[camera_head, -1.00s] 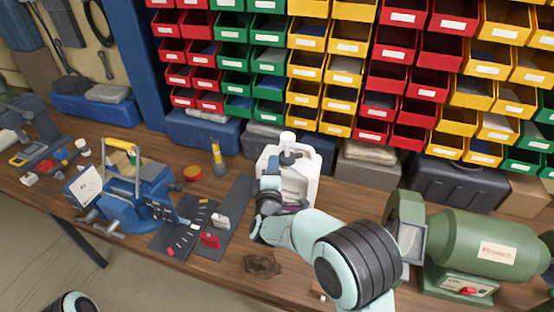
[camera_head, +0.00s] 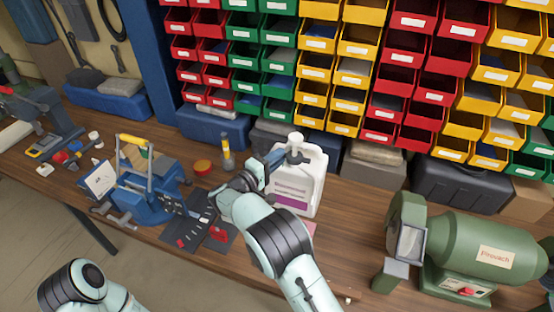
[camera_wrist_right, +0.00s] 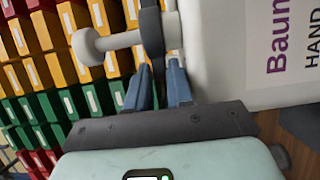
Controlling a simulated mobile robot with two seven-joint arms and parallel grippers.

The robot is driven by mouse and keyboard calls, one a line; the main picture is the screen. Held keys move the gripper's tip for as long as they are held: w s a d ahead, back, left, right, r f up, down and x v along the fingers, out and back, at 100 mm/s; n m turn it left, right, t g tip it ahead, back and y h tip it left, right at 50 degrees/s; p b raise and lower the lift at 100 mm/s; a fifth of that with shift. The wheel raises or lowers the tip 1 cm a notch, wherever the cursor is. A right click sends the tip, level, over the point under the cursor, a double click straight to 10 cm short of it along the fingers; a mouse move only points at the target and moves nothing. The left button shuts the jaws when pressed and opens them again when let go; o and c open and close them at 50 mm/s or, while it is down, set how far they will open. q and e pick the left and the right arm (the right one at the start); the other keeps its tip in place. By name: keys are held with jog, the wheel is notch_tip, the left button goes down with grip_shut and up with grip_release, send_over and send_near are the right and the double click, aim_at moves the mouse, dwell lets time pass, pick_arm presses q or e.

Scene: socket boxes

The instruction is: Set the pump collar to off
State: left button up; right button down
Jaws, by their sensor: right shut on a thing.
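A white jug (camera_head: 312,165) with a purple-striped label stands on the workbench. Its pump has a white head (camera_head: 295,138) and a dark grey collar (camera_head: 296,157). In the right wrist view the pump lies sideways, with the white head (camera_wrist_right: 95,43) at left, the dark collar (camera_wrist_right: 151,30) beside it and the jug (camera_wrist_right: 225,60) at right. My right gripper (camera_head: 266,168) reaches the collar from the left. Its blue fingers (camera_wrist_right: 160,84) are shut on the collar's dark projecting part. Part of my left arm shows at bottom left, but its gripper is out of frame.
A green bench grinder (camera_head: 460,250) stands at right. A yellow flashlight (camera_head: 227,155) and an orange-red tin (camera_head: 202,167) stand behind. Coloured bins fill the back wall.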

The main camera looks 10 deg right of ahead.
dwell(0.4)
jog(key=c, duration=1.4)
grip_release()
jog(key=shift+w, duration=0.1)
jog(key=shift+o, duration=0.2)
pick_arm(q)
jog(key=shift+s+f+b, duration=0.5)
jog(key=shift+s+f, duration=0.1)
jog(key=shift+s, duration=0.1)
pick_arm(e)
jog(key=v, duration=1.3)
jog(key=shift+a, duration=0.2)
